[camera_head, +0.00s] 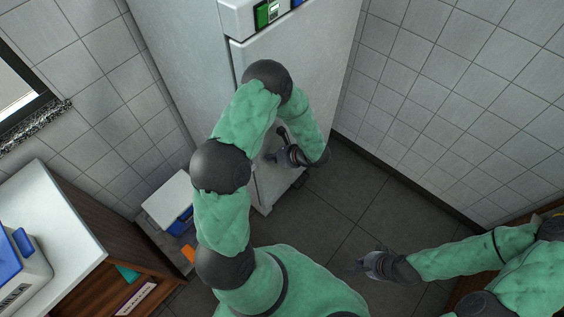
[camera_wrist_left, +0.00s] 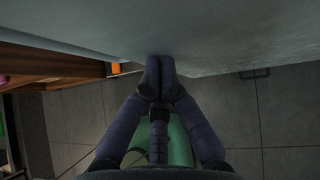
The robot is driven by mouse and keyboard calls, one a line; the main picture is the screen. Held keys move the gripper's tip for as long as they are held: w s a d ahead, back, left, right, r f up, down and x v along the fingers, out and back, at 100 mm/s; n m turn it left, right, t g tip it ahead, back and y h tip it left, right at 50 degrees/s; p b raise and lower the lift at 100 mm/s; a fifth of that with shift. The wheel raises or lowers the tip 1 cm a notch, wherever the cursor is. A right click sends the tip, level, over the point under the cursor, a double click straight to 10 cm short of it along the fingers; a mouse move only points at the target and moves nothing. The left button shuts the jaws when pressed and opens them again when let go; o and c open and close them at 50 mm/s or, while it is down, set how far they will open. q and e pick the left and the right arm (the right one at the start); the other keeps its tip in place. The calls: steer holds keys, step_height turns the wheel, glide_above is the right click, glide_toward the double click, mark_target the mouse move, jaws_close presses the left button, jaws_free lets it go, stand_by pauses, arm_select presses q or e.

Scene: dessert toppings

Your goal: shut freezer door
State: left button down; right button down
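The white freezer (camera_head: 190,60) stands upright at the top middle of the head view. Its door (camera_head: 325,60) lies close to the body, with a thin dark line along the left edge; I cannot tell whether it is fully shut. My left arm covers part of the door. My left gripper (camera_head: 274,157) is low in front of the door. In the left wrist view its fingers (camera_wrist_left: 160,75) are together and empty, with tips at or very near the pale door surface (camera_wrist_left: 220,40). My right gripper (camera_head: 366,264) hangs over the floor, away from the freezer; its finger opening is unclear.
A white-topped wooden counter (camera_head: 50,205) with a blue and white box (camera_head: 18,270) is at the left. A smaller white and blue box (camera_head: 170,203) stands by the freezer's left side. Tiled wall (camera_head: 450,100) bounds the right. Dark floor (camera_head: 345,200) is clear between.

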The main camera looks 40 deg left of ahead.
arm_select(q)
steer(key=shift+a+r, duration=0.2)
steer(key=shift+a, duration=0.2)
arm_select(e)
steer(key=shift+d, duration=0.1)
arm_select(q)
steer(key=shift+d, duration=0.15)
